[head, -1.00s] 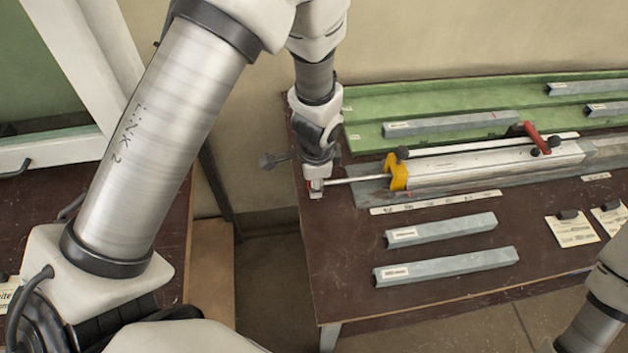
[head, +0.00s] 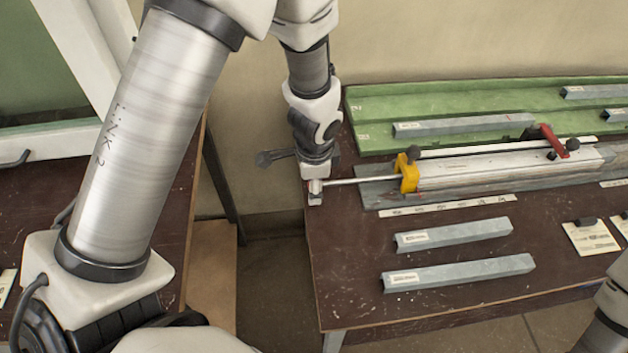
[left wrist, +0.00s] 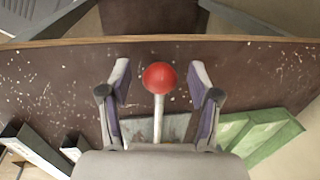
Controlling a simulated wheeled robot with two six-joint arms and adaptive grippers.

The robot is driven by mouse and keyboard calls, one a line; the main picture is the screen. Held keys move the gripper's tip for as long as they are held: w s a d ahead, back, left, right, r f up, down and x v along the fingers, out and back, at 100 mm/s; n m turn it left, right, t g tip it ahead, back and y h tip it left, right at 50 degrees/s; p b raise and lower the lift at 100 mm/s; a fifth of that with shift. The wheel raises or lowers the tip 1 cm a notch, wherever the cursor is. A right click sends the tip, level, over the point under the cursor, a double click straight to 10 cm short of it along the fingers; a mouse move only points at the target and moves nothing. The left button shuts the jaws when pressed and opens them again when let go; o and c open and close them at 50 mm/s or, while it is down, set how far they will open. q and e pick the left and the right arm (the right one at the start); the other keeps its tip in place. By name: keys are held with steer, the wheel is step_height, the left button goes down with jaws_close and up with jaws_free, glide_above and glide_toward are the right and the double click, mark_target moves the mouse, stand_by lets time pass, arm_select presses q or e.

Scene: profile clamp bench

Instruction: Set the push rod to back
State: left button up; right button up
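The push rod (head: 355,181) is a thin bright rod. It runs left from a yellow block (head: 407,175) on the silver clamp body (head: 490,168). In the left wrist view its red ball knob (left wrist: 159,77) sits between the fingers of my left gripper (left wrist: 160,68), with a gap on each side. In the head view my left gripper (head: 316,197) points down at the rod's left end, near the table's left edge, and hides the knob there. My right gripper is out of view; only part of that arm shows at lower right.
Two grey profiles (head: 454,234) (head: 460,273) lie on the brown table (head: 350,285) in front of the clamp. A green tray (head: 370,108) with more profiles stands behind. A red lever (head: 553,139) rises from the clamp. A marked strip (head: 447,206) lies before it.

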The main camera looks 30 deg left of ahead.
arm_select(q)
steer(key=shift+r, duration=0.15)
step_height(320, 180, up, 12)
steer(key=s+d, duration=0.1)
steer(key=shift+s+f, duration=0.2)
steer(key=s+f, duration=0.1)
steer(key=f, duration=0.1)
steer(key=s+f+g, duration=0.1)
steer(key=f, duration=0.1)
steer(key=s+f+g, duration=0.1)
steer(key=f, duration=0.1)
steer(key=shift+f, duration=0.2)
steer(key=s+a+f+n+g+h, duration=0.1)
steer(key=s+f+n+g, duration=0.35)
steer(key=s+f, duration=1.9)
steer(key=w+f+n+t, duration=0.1)
steer(key=w+n+t, duration=0.4)
steer(key=w+n, duration=0.1)
steer(key=shift+w+a, duration=0.3)
steer(key=shift+w, duration=0.2)
